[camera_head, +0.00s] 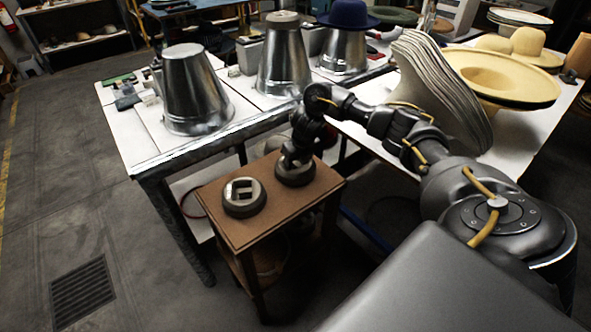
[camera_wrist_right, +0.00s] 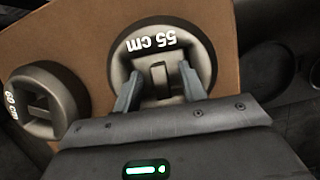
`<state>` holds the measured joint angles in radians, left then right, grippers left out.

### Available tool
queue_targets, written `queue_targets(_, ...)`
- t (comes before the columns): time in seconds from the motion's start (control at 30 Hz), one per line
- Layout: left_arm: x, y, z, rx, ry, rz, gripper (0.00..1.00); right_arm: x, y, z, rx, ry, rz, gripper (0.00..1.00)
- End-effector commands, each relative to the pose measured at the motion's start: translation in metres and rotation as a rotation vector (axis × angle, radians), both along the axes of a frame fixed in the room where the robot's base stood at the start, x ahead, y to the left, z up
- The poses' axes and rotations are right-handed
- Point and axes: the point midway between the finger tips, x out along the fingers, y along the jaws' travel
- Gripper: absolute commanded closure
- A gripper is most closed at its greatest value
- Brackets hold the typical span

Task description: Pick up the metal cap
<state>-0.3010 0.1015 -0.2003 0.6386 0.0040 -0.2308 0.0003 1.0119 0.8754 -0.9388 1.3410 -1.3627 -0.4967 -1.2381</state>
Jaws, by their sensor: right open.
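Two round grey metal caps lie on a small brown table (camera_head: 226,219). One cap (camera_head: 243,208) sits near the left front corner; it shows at the left of the right wrist view (camera_wrist_right: 62,92) with a partly legible size label. The other cap (camera_head: 295,178) is marked "55 cm" and fills the upper middle of the right wrist view (camera_wrist_right: 196,45). My right gripper (camera_wrist_right: 160,80) is open over it, one finger on each side of its central grip bar. I cannot tell if the fingers touch it. My left gripper is not in view.
A white workbench (camera_head: 150,140) with metal bucket-like forms (camera_head: 195,90) stands behind the small table. A stack of wavy grey sheets (camera_head: 440,85) and a straw hat (camera_head: 505,75) are at the right. Open floor (camera_head: 90,220) lies to the left.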

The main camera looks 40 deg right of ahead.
Motion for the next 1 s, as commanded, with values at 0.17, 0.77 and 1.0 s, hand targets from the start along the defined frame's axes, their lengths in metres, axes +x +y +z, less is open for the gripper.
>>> queue_targets(0.17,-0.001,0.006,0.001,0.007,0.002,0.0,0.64,0.0,0.0,0.001,0.0,0.0,0.0,0.7)
queue_targets(0.77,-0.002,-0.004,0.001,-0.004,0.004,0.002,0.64,0.0,0.0,0.001,-0.001,0.001,-0.001,1.0)
queue_targets(1.0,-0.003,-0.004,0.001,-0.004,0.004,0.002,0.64,-0.001,0.0,0.0,-0.001,0.001,-0.001,1.0)
